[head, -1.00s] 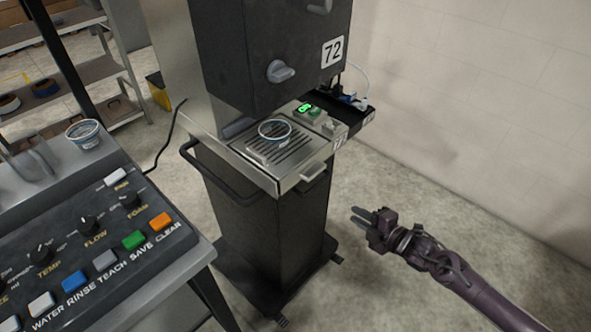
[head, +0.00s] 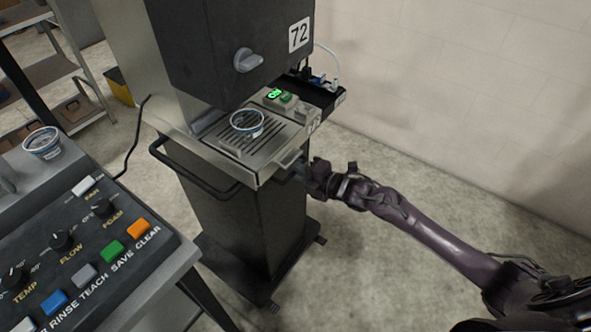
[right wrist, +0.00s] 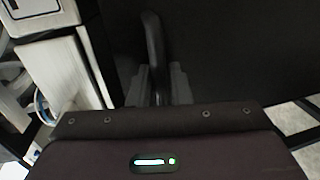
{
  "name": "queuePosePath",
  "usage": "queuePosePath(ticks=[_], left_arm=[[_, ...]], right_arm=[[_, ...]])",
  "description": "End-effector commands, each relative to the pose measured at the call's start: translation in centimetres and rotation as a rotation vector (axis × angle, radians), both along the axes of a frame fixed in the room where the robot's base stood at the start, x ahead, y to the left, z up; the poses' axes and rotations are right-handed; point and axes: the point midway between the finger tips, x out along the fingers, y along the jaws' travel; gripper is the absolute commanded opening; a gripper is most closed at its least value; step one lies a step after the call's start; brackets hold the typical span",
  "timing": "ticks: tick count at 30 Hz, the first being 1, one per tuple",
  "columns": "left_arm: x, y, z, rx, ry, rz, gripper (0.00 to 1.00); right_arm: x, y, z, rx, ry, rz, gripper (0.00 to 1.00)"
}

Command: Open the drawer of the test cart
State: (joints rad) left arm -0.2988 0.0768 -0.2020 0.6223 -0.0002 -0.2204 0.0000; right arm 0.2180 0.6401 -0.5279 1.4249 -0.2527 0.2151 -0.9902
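The test cart (head: 235,215) is a dark column with a steel top, standing in the middle of the head view. In the right wrist view its dark face (right wrist: 225,50) fills the right side, and a dark bar handle (right wrist: 154,42) stands out from it. My right gripper (head: 302,172) is at the cart's right side, just below the steel top, with its fingertips partly hidden. In the right wrist view the gripper (right wrist: 160,85) has its fingers apart, one on each side of the bar. Whether they touch it is unclear. I see no open drawer. My left gripper is out of view.
A clear cup (head: 247,122) sits on the slatted steel tray (head: 222,143), which has a steel handle (head: 289,160). A black push bar (head: 190,178) projects at the cart's left. A button panel (head: 85,255) stands front left. Floor to the right is free.

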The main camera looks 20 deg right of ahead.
Motion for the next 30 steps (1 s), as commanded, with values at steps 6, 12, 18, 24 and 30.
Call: queuePosePath(ticks=[6,12,18,24,30], left_arm=[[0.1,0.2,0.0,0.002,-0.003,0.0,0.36],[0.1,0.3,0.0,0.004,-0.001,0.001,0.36],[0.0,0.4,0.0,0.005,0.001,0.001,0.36],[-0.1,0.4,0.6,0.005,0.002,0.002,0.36],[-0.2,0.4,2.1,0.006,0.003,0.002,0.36]], right_arm=[[0.0,0.0,0.0,0.0,0.0,0.0,0.09],[0.0,0.0,0.0,0.001,0.001,0.0,0.0],[-0.1,-0.1,0.0,0.0,0.001,-0.001,0.0],[-1.3,-1.1,0.0,-0.003,0.003,-0.001,0.0],[-4.4,-3.4,0.1,-0.005,0.008,-0.001,0.0]])
